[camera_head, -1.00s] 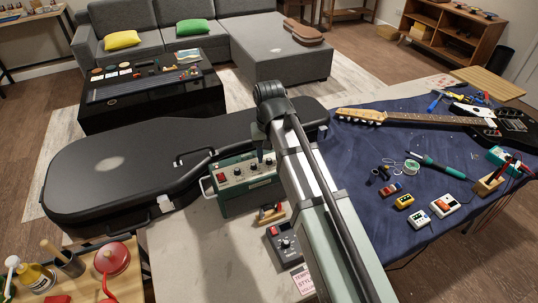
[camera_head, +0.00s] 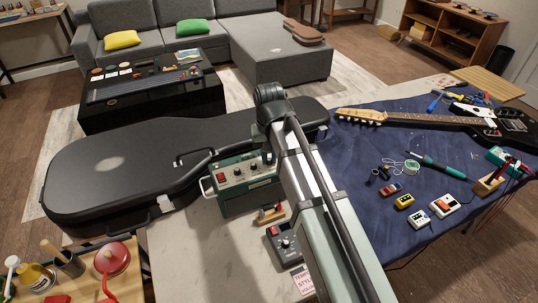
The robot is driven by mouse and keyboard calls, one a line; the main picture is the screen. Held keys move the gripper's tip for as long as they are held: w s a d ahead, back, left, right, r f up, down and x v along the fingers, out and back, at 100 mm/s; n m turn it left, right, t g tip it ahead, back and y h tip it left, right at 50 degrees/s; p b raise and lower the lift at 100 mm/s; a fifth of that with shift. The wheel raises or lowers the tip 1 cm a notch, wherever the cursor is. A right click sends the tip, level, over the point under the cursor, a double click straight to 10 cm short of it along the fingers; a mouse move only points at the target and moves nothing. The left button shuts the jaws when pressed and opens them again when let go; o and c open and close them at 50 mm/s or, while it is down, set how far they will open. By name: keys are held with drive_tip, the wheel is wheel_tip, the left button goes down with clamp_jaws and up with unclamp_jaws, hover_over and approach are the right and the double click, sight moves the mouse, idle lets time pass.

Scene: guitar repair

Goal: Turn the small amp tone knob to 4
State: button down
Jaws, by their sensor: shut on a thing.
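The small green amp (camera_head: 250,197) stands on the bench, left of my arm. My gripper (camera_head: 268,158) points down at the right part of this row and is shut on a knob there. The fingers and the arm cover that knob, so its pointer and setting are hidden. The numbers and labels on the panel are too small to read.
A black guitar case (camera_head: 110,170) lies behind and left of the amp. A small dark pedal box (camera_head: 283,240) stands in front of it. Right of my arm, a blue mat (camera_head: 350,200) holds a guitar (camera_head: 420,120), several pedals and tools.

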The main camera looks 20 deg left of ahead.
sight(269, 159)
drive_tip(key=shift+n, duration=0.3)
drive_tip(key=shift+n, duration=2.6)
drive_tip(key=c, duration=1)
unclamp_jaws()
drive_tip(key=shift+c, duration=0.2)
drive_tip(key=shift+r, duration=0.1)
wheel_tip(269, 159, up, 14)
drive_tip(key=shift+f, duration=0.2)
